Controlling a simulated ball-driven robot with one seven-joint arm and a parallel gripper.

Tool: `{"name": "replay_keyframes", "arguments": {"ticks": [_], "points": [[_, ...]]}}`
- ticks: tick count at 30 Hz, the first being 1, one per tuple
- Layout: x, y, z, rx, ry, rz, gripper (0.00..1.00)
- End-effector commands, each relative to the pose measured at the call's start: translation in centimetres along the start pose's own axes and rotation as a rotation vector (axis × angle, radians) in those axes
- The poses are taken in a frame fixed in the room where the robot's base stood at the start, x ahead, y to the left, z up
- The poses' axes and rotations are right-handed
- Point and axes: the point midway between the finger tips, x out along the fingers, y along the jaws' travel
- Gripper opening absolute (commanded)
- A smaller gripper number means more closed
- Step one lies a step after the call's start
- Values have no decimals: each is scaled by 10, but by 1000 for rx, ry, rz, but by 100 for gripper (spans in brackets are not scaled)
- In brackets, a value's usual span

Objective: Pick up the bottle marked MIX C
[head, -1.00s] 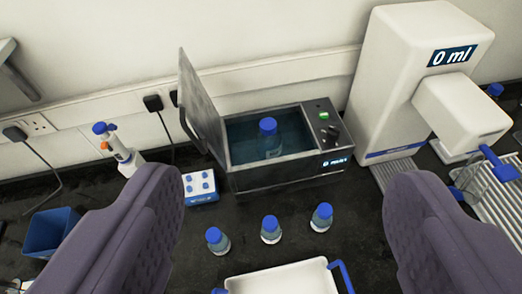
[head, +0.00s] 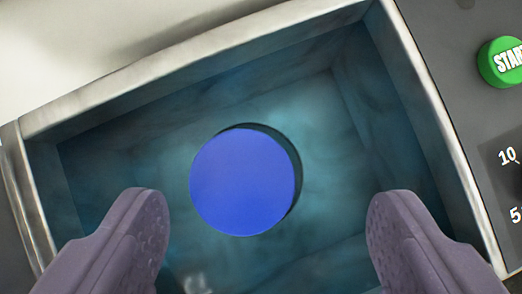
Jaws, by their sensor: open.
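A bottle with a round blue cap (head: 242,181) stands in the water bath (head: 200,60), seen from almost straight above. Its body is hidden under the cap and no label shows, so I cannot tell whether it is marked MIX C. My gripper (head: 264,225) is open, its two purple-grey fingers apart at the left and right below the cap in the picture. Nothing is between the fingertips, and the cap lies just beyond them, roughly centred between them.
The bath's metal rim surrounds the cap on the visible sides. A control panel with a green START button (head: 502,62) and dial numbers is at the right. A pale wall (head: 70,40) is at the upper left.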

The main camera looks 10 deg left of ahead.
Motion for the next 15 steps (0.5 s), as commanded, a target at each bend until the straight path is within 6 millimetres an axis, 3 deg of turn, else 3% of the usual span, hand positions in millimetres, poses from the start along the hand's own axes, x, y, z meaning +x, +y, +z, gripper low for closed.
{"name": "replay_keyframes", "arguments": {"ticks": [8,15], "points": [[43,-6,2,-1,-1,-1,79],[49,-7,2,-1,0,-2,79]]}}
